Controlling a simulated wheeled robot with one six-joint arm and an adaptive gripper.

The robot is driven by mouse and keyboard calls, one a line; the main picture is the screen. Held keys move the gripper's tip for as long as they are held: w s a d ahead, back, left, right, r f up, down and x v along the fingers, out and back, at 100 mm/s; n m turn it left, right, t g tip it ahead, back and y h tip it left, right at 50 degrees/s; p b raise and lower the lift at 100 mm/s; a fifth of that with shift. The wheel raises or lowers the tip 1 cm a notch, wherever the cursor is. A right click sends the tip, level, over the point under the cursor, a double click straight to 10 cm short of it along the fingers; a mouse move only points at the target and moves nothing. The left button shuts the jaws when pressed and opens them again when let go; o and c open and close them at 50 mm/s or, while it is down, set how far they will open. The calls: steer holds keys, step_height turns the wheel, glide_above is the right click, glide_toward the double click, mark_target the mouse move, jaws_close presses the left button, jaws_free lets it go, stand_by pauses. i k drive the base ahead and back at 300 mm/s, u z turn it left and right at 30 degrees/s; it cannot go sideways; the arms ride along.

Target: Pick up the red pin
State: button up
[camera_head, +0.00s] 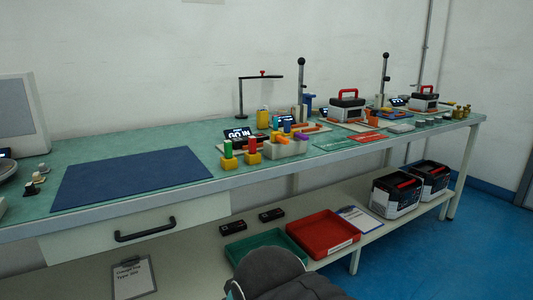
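A small upright red pin (252,144) stands in a yellow block (253,158) near the front edge of the green workbench (140,149). A green pin (227,149) stands in a second yellow block (229,163) just to its left. A pale bin (291,149) with several coloured pieces is just to the right of the red pin. My gripper is not in view; only a dark grey rounded part of my arm shows at the bottom, well below the bench top.
A blue mat (131,177) covers the bench left of the pins. Farther right are boxes with red handles (347,104), tall black-knobbed posts and flat cards. The lower shelf holds a green tray (265,246), a red tray (323,233) and clipboards.

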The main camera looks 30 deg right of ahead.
mark_target(252, 140)
steer(key=z, duration=0.7)
steer(key=i, duration=0.3)
steer(key=u, duration=0.05)
